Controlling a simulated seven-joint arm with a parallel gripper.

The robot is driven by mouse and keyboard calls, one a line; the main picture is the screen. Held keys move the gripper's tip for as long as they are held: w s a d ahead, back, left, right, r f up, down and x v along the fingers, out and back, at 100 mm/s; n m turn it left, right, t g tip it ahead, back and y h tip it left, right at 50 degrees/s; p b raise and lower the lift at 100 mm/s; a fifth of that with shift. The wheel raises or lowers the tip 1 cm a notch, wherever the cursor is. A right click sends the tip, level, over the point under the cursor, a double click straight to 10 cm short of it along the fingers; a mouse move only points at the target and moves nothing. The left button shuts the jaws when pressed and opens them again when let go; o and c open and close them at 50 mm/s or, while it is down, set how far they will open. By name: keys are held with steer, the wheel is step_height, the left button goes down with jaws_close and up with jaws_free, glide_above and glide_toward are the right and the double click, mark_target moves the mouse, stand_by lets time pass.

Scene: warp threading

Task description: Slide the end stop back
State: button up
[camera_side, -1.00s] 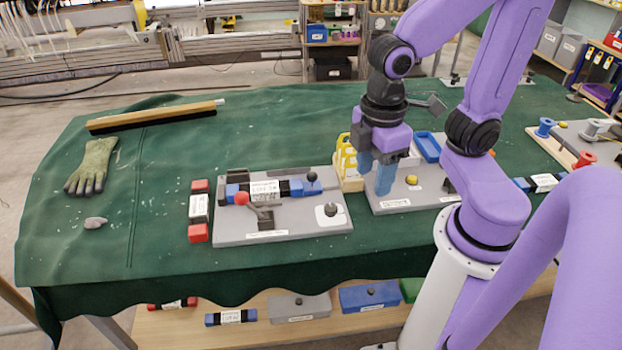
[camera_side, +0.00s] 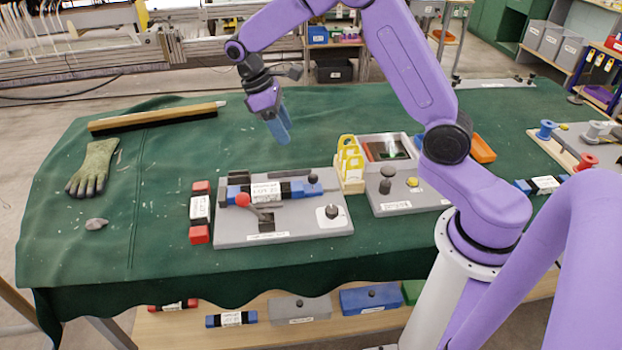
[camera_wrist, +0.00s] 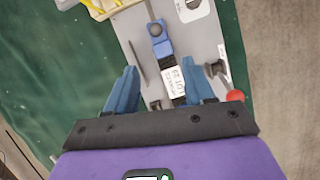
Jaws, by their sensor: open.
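A blue block with a round knob, which looks like the end stop (camera_side: 313,181), sits at the right end of a blue-and-black labelled piece (camera_side: 268,191) on the grey fixture plate (camera_side: 320,226). It also shows at the upper middle of the wrist view (camera_wrist: 157,38). A lever with a red ball (camera_side: 243,199) stands in front of the labelled piece. My gripper (camera_side: 284,138) is open and empty, in the air above and behind the fixture. In the wrist view its blue fingers (camera_wrist: 157,75) stand apart, on either side of the labelled piece as seen from above.
A yellow rack of tags (camera_side: 350,160) stands right of the plate. Another grey station (camera_side: 400,195) lies beyond it. A red-and-white piece (camera_side: 200,210) lies to the left. A glove (camera_side: 92,168) and a brush (camera_side: 150,117) lie farther off. The green cloth behind the fixture is clear.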

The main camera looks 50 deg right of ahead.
mark_target(311, 179)
steer(key=x, duration=1.7)
steer(key=shift+d+f, duration=0.3)
steer(key=shift+f, duration=0.1)
steer(key=shift+w, duration=0.1)
jaws_close()
steer(key=shift+s+d, duration=2.25)
steer(key=shift+d, duration=0.1)
